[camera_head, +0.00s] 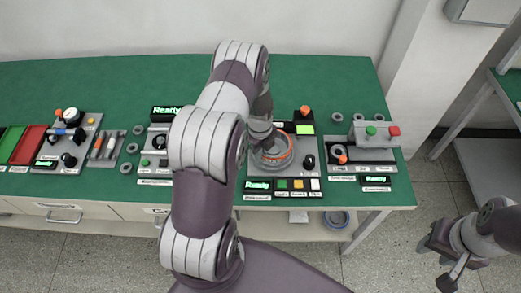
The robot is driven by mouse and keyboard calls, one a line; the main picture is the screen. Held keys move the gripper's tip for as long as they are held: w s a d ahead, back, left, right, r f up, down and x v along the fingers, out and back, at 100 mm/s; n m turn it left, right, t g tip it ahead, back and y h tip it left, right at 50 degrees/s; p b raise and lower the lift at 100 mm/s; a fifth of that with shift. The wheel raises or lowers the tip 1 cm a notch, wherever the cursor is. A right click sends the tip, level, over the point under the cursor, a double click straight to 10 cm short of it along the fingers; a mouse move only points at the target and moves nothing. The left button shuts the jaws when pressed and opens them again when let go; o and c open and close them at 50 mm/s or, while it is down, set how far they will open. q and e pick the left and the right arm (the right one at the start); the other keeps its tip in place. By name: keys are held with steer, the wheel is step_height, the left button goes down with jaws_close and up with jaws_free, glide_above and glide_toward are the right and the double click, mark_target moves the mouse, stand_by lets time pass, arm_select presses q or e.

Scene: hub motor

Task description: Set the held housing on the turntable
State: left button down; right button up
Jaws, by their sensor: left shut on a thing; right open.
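My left arm reaches up over the bench and bends down to the right. My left gripper (262,137) is shut on the round grey housing (285,160), which shows an orange ring. The housing is at the turntable station (262,172), over where the turntable lies. The turntable itself is mostly hidden under the housing and the gripper. I cannot tell whether the housing touches it or hangs just above it. My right gripper (445,262) is open and empty, low at the right, off the bench and over the floor.
The green bench (340,75) holds several stations. Black knob (309,161) and coloured buttons (298,184) lie close by. Red tray (28,145) and tool stations are at left. The bench's back is clear.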

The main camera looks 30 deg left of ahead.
arm_select(q)
steer(key=shift+f+b, duration=0.45)
steer(key=shift+f, duration=0.05)
stand_by(0.8)
steer(key=c, duration=0.7)
jaws_free()
steer(key=shift+o, duration=0.2)
steer(key=shift+r, duration=0.15)
steer(key=shift+r+p, duration=2.7)
steer(key=shift+r, duration=0.75)
steer(key=shift+f, duration=0.1)
